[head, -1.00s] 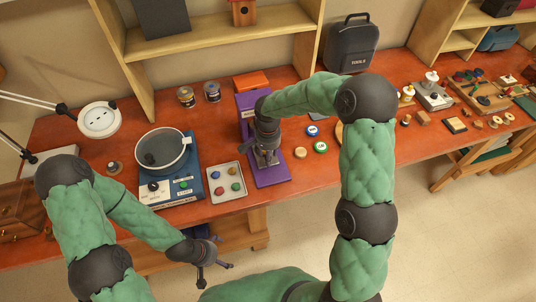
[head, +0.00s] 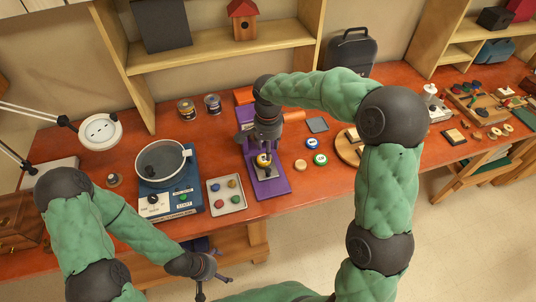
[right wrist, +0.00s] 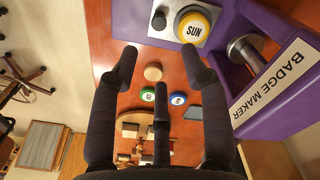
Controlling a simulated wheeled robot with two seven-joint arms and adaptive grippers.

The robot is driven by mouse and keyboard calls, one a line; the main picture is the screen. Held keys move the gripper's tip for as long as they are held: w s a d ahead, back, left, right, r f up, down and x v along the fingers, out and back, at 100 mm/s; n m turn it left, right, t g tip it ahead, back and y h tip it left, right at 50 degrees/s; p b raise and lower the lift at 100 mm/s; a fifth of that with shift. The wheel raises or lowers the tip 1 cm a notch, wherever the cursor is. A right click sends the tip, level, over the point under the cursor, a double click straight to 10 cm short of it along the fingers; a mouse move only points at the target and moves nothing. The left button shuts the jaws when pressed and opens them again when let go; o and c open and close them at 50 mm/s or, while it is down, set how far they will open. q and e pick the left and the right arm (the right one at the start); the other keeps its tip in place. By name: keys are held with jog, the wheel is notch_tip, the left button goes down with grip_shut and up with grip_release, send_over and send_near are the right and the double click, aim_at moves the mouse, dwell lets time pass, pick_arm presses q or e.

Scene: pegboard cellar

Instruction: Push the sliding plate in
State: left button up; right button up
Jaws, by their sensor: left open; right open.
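The purple badge maker (head: 278,187) stands on the red-brown bench in the head view. Its grey sliding plate (head: 265,172) lies on the base and carries a round yellow badge (head: 263,159). In the right wrist view the plate (right wrist: 158,28) shows at the top, and the badge (right wrist: 196,24) reads SUN. My right gripper (right wrist: 160,62) is open and empty, with its fingers spread close to the plate; contact cannot be told. In the head view it partly covers the badge maker. My left gripper (head: 214,284) is open and empty, low in front of the bench.
A tray of coloured pieces (head: 240,207) and a blue device with a round pan (head: 186,205) stand left of the badge maker. Green and blue badges (head: 320,158) and a round wooden board (head: 345,153) lie to its right. A desk lamp (head: 100,131) stands farther left.

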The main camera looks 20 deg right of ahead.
aim_at(268, 170)
jog(key=shift+r, duration=0.4)
notch_tip(268, 170, down, 12)
jog(key=shift+s+f+p, duration=0.1)
jog(key=shift+p, duration=0.75)
grip_shut()
